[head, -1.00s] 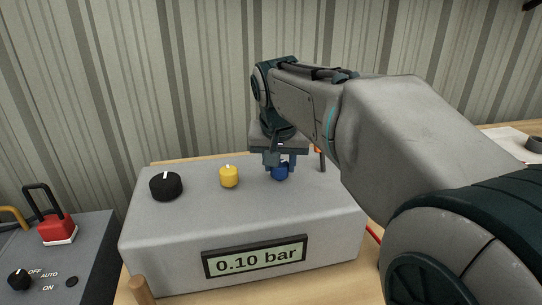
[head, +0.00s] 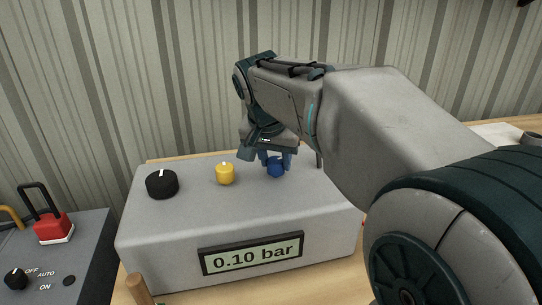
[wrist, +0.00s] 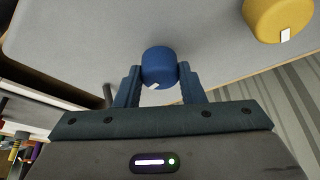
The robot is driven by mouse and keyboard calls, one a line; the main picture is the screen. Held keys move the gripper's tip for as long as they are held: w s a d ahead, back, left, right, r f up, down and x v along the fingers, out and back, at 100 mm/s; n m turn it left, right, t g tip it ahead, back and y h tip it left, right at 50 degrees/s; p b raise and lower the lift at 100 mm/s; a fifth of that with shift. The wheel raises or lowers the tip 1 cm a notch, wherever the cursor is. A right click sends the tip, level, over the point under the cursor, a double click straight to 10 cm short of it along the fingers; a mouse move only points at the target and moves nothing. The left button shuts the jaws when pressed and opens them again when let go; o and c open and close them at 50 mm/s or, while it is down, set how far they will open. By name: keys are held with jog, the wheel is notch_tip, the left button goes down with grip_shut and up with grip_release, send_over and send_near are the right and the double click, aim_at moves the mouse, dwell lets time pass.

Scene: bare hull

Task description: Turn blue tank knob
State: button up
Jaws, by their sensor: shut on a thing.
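The blue knob (head: 275,169) stands on the right part of the top of a grey box (head: 150,225). It also shows in the wrist view (wrist: 159,66), with a small white mark at its lower edge. My gripper (head: 277,164) comes from above and behind it. In the wrist view my gripper (wrist: 159,76) has one finger on each side of the blue knob, shut on it. A display (head: 251,254) on the box front reads 0.10 bar.
A yellow knob (head: 225,174) and a black knob (head: 162,184) stand left of the blue knob. At the far left a grey panel (head: 75,262) carries a red-bodied part (head: 52,227) and a small black knob (head: 16,279). A striped wall (head: 120,80) stands behind.

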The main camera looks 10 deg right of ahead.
jog(key=o, duration=1)
jog(key=shift+r, duration=0.1)
jog(key=p+v, duration=0.1)
jog(key=v, duration=1.2)
jog(key=shift+s+r+p, duration=0.15)
jog(key=shift+r+p, duration=0.15)
